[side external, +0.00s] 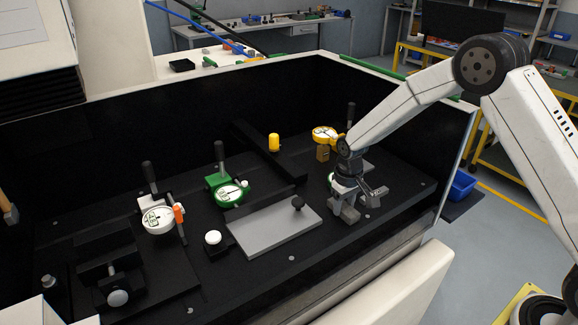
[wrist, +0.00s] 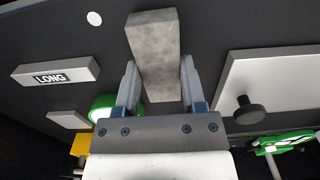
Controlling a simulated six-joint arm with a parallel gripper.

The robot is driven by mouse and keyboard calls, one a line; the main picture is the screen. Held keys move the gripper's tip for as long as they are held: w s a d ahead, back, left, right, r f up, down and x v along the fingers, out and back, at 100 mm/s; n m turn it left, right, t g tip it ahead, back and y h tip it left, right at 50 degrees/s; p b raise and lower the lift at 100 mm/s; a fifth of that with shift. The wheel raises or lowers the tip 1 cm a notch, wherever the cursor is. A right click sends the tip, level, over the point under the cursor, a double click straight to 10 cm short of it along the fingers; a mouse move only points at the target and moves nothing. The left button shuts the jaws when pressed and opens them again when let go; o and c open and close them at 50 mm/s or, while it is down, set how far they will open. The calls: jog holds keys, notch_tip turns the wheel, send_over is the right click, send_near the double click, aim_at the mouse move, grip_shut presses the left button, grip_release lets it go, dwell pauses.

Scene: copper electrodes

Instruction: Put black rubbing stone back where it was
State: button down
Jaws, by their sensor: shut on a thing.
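My gripper (side external: 343,197) is over the right part of the black work surface (side external: 275,270) in the side view. In the wrist view its two fingers (wrist: 158,85) are shut on a grey, rough-faced rectangular stone (wrist: 155,45). The stone looks grey, not black. It sticks out well beyond the fingertips. In the side view the stone (side external: 351,213) is partly hidden among the fingers, and I cannot tell whether it touches the surface.
A grey plate with a black knob (side external: 270,228) lies left of my gripper in the side view. A grey block marked LONG (wrist: 55,73) lies on the other side. Dial gauges, green (side external: 230,193) and yellow (side external: 324,134), stand nearby. A black wall (side external: 200,100) encloses the back.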

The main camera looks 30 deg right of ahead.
aim_at(347, 210)
jog(key=shift+f, duration=0.1)
jog(key=shift+c, duration=0.9)
grip_release()
notch_tip(347, 210, up, 12)
jog(key=shift+s, duration=0.1)
dwell(0.6)
jog(key=s+a+f+t, duration=0.1)
jog(key=s+f+t, duration=0.1)
jog(key=s, duration=1.8)
jog(key=shift+a+t, duration=0.15)
jog(key=shift+t, duration=0.15)
